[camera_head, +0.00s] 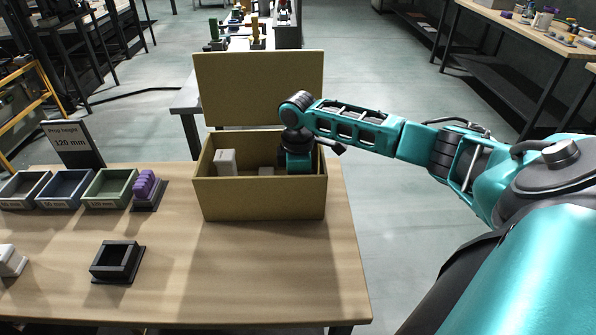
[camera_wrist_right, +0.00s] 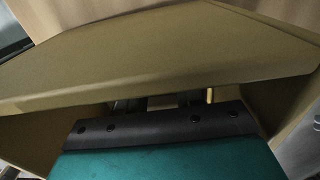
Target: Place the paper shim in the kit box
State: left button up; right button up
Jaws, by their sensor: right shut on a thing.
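The kit box (camera_head: 258,199) is an open brown box with its lid (camera_head: 258,90) raised at the back, standing on the wooden table. My right gripper (camera_head: 299,161) reaches down into the right part of the box. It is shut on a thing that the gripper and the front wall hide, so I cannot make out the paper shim. In the right wrist view the box wall (camera_wrist_right: 150,55) crosses above my gripper (camera_wrist_right: 160,102), whose fingers show only as dark slivers. My left gripper is not in view.
Inside the box stand a white block (camera_head: 225,162) and a low grey piece (camera_head: 266,171). Left of the box are a purple ribbed piece (camera_head: 145,185), a green bin (camera_head: 108,189), a blue bin (camera_head: 66,190) and a black square frame (camera_head: 116,261). The table's front right is clear.

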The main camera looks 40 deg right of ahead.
jog(key=shift+f, duration=0.7)
dwell(0.4)
jog(key=o, duration=1.2)
notch_tip(320, 180, up, 13)
jog(key=shift+p, duration=0.85)
